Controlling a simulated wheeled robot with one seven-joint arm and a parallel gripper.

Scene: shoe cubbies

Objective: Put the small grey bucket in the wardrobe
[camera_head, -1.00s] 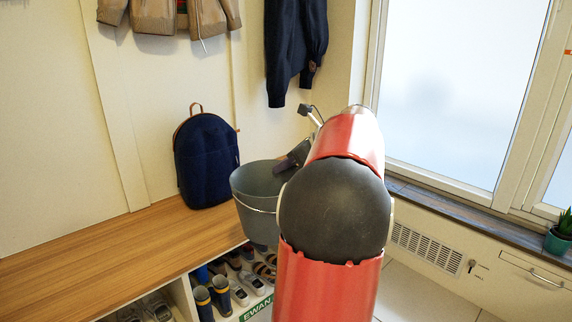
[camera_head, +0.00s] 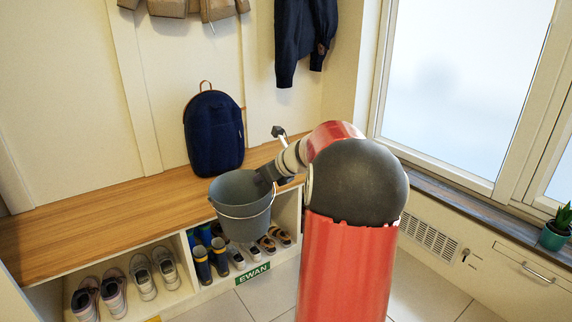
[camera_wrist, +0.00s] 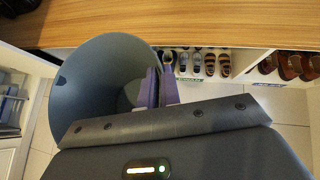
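The grey bucket (camera_head: 240,217) with a thin wire handle hangs in the air in front of the wooden bench, its open top tilted towards the camera. My gripper (camera_head: 268,174) is shut on the bucket's rim at its right side. In the wrist view the finger pads (camera_wrist: 156,88) pinch the wall of the bucket (camera_wrist: 85,85), which looks empty. No closed wardrobe shows; the bench unit (camera_head: 90,232) has open shoe cubbies below, and the bucket covers part of them.
A dark blue backpack (camera_head: 213,132) stands on the bench, whose left part is bare. Boots (camera_head: 202,265) and several shoes (camera_head: 143,277) fill the cubbies. Jackets (camera_head: 305,40) hang above. A window sill with a plant (camera_head: 556,228) is at the right.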

